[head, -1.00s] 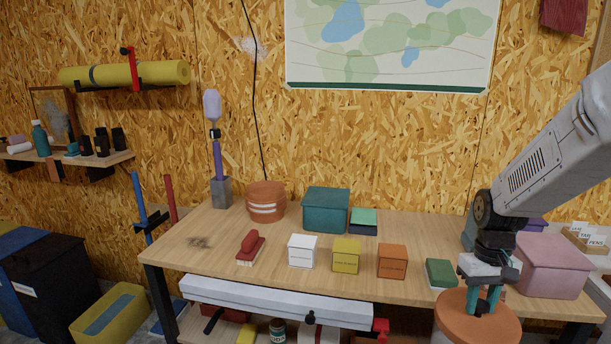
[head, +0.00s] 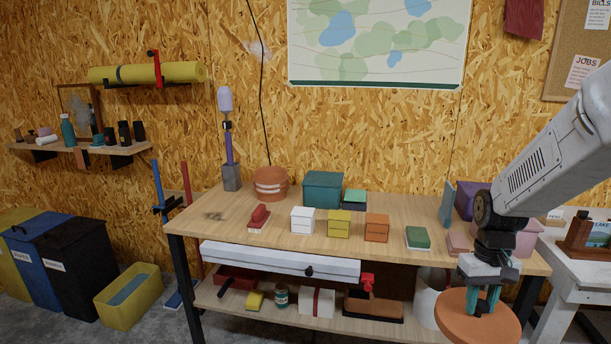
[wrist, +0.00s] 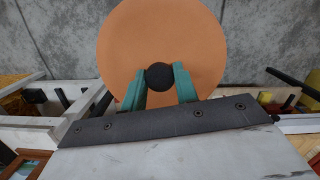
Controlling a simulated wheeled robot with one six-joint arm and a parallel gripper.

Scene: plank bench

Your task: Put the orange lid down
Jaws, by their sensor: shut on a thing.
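The orange lid (head: 462,322) is a round flat disc with a dark knob, at the lower right of the head view. My gripper (head: 482,302) is shut on its knob and holds the lid level in front of the bench's right end. In the wrist view the lid (wrist: 160,40) fills the upper middle, and the teal fingertips of my gripper (wrist: 160,80) press on both sides of the black knob (wrist: 159,76). Grey floor shows beyond the lid there.
The plank bench (head: 270,232) carries small boxes, a teal box (head: 323,188) and a terracotta pot (head: 271,182). Bare wood shows at its front left. A white pot (head: 428,298) stands on the lower shelf, partly behind the lid. A white table (head: 570,268) is at the right.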

